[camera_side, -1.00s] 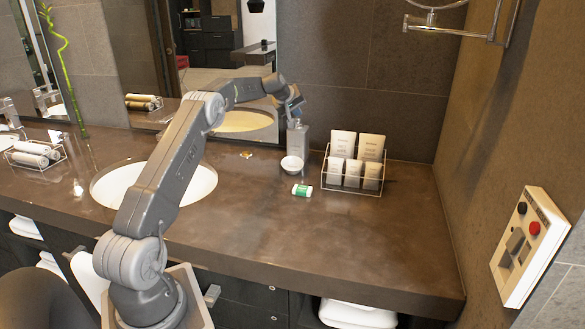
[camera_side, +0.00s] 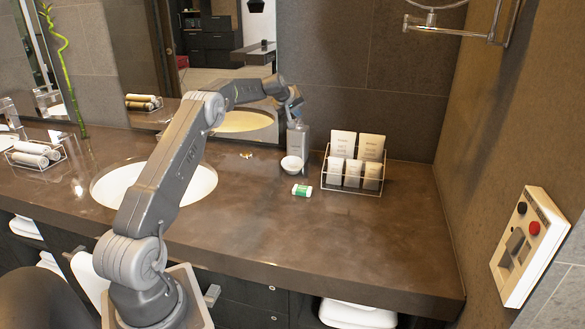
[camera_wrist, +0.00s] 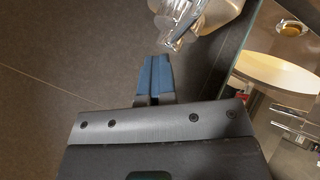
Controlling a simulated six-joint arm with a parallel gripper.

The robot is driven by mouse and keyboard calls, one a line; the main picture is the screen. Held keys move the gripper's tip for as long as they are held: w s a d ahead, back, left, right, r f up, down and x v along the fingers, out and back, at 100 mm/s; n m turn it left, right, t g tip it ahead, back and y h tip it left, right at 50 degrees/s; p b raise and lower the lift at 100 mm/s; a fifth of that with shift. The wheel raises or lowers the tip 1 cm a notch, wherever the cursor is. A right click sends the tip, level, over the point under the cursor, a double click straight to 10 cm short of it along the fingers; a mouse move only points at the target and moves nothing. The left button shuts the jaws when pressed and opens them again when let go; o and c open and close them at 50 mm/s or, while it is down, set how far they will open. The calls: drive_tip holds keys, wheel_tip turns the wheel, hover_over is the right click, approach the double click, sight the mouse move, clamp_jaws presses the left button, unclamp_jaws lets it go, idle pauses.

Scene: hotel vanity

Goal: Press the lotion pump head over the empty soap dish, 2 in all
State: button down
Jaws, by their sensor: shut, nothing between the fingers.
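A green-and-white packet (camera_side: 302,190) lies in front of the dish. A wire rack (camera_side: 352,191) of sachets stands to the right. The basin (camera_side: 205,187) is to the left, with a small gold item (camera_side: 247,155) behind. The right front counter is clear.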

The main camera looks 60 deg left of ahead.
drive_tip(key=shift+s+f, duration=0.15)
drive_tip(key=shift+f, duration=0.5)
drive_tip(key=shift+r, duration=3.25)
drive_tip(key=shift+r, duration=0.1)
